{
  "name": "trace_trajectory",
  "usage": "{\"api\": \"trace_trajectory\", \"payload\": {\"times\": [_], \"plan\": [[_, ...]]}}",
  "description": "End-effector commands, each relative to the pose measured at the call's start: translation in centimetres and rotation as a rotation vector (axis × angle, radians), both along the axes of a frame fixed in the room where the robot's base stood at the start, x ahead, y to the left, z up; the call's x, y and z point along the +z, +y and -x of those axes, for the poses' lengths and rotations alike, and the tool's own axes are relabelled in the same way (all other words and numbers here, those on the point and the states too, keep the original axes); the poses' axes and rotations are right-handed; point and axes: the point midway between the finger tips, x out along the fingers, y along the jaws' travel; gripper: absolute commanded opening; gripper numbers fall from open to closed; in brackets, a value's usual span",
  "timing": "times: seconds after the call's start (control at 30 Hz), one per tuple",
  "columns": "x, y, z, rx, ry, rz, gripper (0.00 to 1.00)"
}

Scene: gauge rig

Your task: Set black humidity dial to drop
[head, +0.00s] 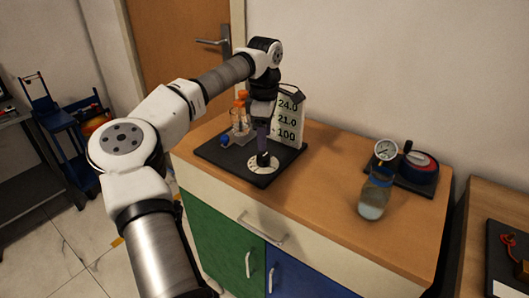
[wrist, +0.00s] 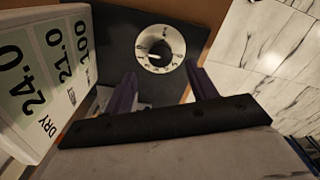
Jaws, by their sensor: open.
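The black humidity dial (wrist: 158,47) is a round knob on a white marked disc, near the top middle of the wrist view. In the head view its white disc (head: 262,170) lies at the front of the black base plate, under my gripper. The disc's marks are too small to read surely, so I cannot tell the dial's setting. My gripper (wrist: 161,70) is open, with its two purple fingers apart and the dial showing between and beyond their tips. In the head view my gripper (head: 263,143) points down just over the dial; I cannot tell whether it touches.
A white display panel (head: 290,117) reading 24.0, 21.0 and 100 stands behind the dial; "DRY" shows on it in the wrist view. Orange-capped bottles (head: 240,117) stand left of it. The middle of the wooden top is clear.

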Motion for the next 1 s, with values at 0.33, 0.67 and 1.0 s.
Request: {"api": "trace_trajectory", "payload": {"times": [0.33, 0.67, 1.0], "plan": [[-5.6, -0.1, 0.0, 0.0, 0.001, 0.003, 0.57], [-6.6, -0.1, 0.0, -0.001, -0.001, 0.002, 0.57], [-6.5, -0.1, 0.0, 0.0, -0.001, 0.002, 0.25]]}}
